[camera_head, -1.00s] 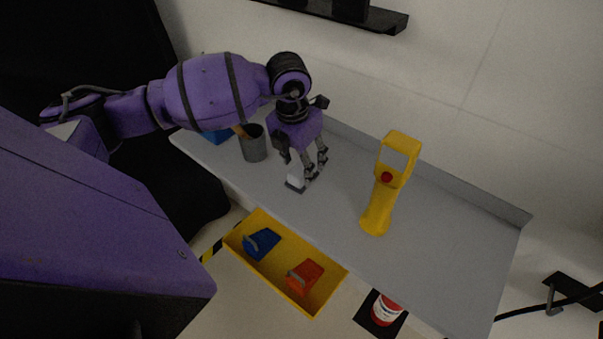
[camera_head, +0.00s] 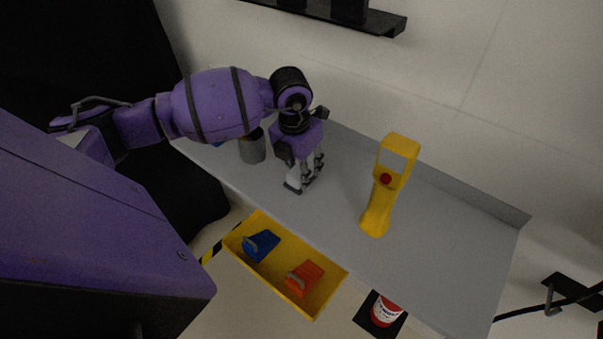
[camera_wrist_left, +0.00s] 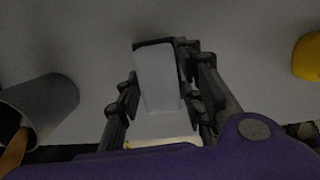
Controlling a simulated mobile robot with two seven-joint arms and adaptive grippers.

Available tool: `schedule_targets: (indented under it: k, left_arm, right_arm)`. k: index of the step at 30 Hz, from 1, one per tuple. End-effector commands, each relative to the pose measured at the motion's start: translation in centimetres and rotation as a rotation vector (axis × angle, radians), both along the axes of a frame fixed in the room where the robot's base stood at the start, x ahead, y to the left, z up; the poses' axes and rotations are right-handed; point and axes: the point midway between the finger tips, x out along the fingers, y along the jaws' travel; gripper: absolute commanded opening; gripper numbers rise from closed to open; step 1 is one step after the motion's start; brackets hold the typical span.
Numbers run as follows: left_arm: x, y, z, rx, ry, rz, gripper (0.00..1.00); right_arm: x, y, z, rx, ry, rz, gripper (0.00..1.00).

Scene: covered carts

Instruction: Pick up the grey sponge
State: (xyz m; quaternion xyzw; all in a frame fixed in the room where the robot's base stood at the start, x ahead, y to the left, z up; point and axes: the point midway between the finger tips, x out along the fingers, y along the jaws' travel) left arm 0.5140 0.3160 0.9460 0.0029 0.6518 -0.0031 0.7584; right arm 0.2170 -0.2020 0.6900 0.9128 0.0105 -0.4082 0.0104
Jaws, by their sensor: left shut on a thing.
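The grey sponge (camera_head: 293,184) is a pale grey block with a dark edge, at the left part of the grey cart top (camera_head: 430,245). My left gripper (camera_head: 307,180) reaches down over it from above, with its fingers shut on it. In the left wrist view the sponge (camera_wrist_left: 158,80) sits between the two fingers (camera_wrist_left: 160,105), its dark edge at the far end. It appears to be at the cart top; I cannot tell whether it touches. My right gripper is not in view.
A grey cup (camera_head: 252,148) stands left of my gripper. A yellow handheld device (camera_head: 380,205) stands to the right. Below the cart's front edge, a yellow tray (camera_head: 317,306) holds a blue item (camera_head: 262,245) and an orange item (camera_head: 304,277). A raised lip runs along the back.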

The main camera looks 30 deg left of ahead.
Motion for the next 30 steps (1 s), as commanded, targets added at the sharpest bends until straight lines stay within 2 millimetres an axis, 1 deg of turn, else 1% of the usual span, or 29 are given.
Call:
schedule_targets:
  k: [1, 2, 7, 9, 12, 14, 20, 24, 27, 30]
  left_arm:
    - [0.0, 0.0, 0.0, 0.0, 0.001, 0.0, 0.04]
    - [0.0, 0.0, 0.0, 0.0, 0.001, 0.0, 0.0]
    - [0.0, 0.0, 0.9, 0.0, 0.0, 0.0, 0.0]
    - [0.1, 0.0, 1.7, 0.0, -0.001, -0.001, 0.0]
    - [0.0, 0.0, 3.5, 0.0, -0.003, -0.001, 0.0]
    - [-1.1, -0.2, 4.5, 0.003, -0.002, -0.004, 0.0]
    - [-5.0, -1.0, 9.2, 0.005, -0.002, -0.003, 0.0]
    - [-8.6, -1.7, 10.6, 0.006, 0.003, -0.003, 0.0]
    - [-10.6, -2.2, 11.6, 0.003, 0.001, -0.002, 0.0]
    - [-12.1, -2.5, 12.2, 0.003, 0.001, -0.002, 0.0]
  right_arm:
    - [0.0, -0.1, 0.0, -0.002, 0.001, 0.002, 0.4]
    - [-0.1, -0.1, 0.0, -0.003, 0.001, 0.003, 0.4]
    - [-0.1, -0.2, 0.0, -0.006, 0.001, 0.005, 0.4]
    - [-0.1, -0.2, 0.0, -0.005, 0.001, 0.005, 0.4]
    - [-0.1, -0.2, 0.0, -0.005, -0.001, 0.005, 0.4]
    - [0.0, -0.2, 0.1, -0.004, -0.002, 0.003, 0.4]
    - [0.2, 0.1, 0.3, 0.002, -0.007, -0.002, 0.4]
    - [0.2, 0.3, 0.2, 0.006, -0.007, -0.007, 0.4]
    - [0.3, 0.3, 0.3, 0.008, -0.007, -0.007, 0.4]
    - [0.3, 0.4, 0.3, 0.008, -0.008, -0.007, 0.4]
